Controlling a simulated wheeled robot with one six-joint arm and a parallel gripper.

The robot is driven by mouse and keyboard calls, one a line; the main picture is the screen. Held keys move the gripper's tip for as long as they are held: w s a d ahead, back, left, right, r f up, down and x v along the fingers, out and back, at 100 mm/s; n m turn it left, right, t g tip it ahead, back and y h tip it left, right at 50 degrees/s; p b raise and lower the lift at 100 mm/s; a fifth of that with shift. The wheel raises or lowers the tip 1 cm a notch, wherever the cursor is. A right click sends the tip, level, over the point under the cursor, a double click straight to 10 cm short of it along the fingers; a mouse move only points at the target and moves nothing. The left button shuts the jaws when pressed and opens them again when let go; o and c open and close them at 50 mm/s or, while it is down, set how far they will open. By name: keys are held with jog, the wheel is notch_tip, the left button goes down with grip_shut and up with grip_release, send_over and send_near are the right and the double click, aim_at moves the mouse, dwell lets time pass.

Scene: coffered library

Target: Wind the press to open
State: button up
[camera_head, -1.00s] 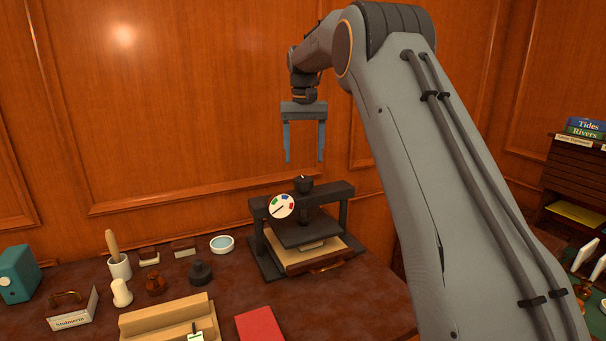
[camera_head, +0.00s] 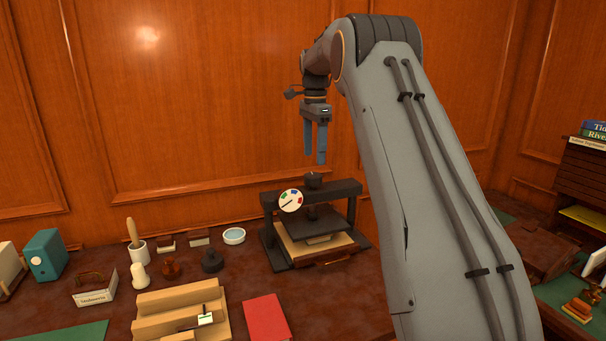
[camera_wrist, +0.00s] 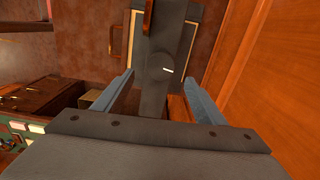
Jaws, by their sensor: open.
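The press (camera_head: 341,189) stands at the back of the desk, a dark frame with a crossbar over a flat dark plate. A dark round knob (camera_head: 313,180) sits on top of the crossbar. A white dial (camera_head: 291,201) with coloured patches and a pointer is on its front left. Under the plate is a pale board with a brown handle. My gripper (camera_head: 315,158) is open and empty, pointing down just above the knob. In the wrist view the crossbar runs between my fingers (camera_wrist: 163,97), and a white mark shows on the knob. I cannot tell whether the fingers touch anything.
Left of the press are a round dish (camera_head: 234,236), stamps and a cup with a wooden handle (camera_head: 138,249). A wooden stepped tray (camera_head: 160,300) and a red book (camera_head: 266,319) lie in front. The wood-panelled wall is close behind.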

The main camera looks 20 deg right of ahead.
aim_at(313, 175)
notch_tip(313, 175, down, 7)
jog(key=shift+a+f+p, duration=0.1)
jog(key=shift+f+p, duration=0.1)
jog(key=shift+p, duration=1.05)
jog(key=c, duration=1)
jog(key=shift+c, duration=0.2)
jog(key=shift+n, duration=0.4)
